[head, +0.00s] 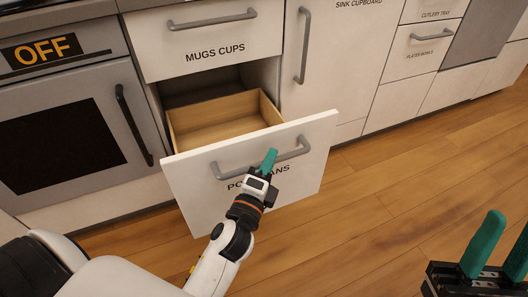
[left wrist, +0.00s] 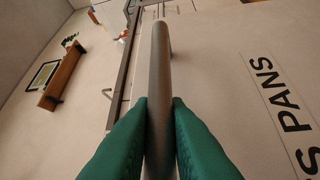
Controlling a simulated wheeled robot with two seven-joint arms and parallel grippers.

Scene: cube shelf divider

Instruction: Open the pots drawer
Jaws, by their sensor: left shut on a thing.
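The pots drawer (head: 190,188), a white front whose "PANS" label is partly covered by my gripper, is pulled out below the mugs and cups drawer. Its wooden inside (head: 225,132) shows and looks empty. My left gripper (head: 268,161) is shut on the grey bar handle (head: 294,153) of this drawer. In the left wrist view, its green fingers (left wrist: 160,108) press on both sides of the handle (left wrist: 158,55). My right gripper (head: 505,243) is at the lower right of the head view, its green fingers apart, away from the drawer and empty.
The mugs and cups drawer (head: 205,55) above is closed. An oven (head: 65,130) with a vertical handle (head: 133,125) stands to the left. The sink cupboard (head: 335,65) to the right is closed. The wooden floor (head: 400,200) right of the drawer is clear.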

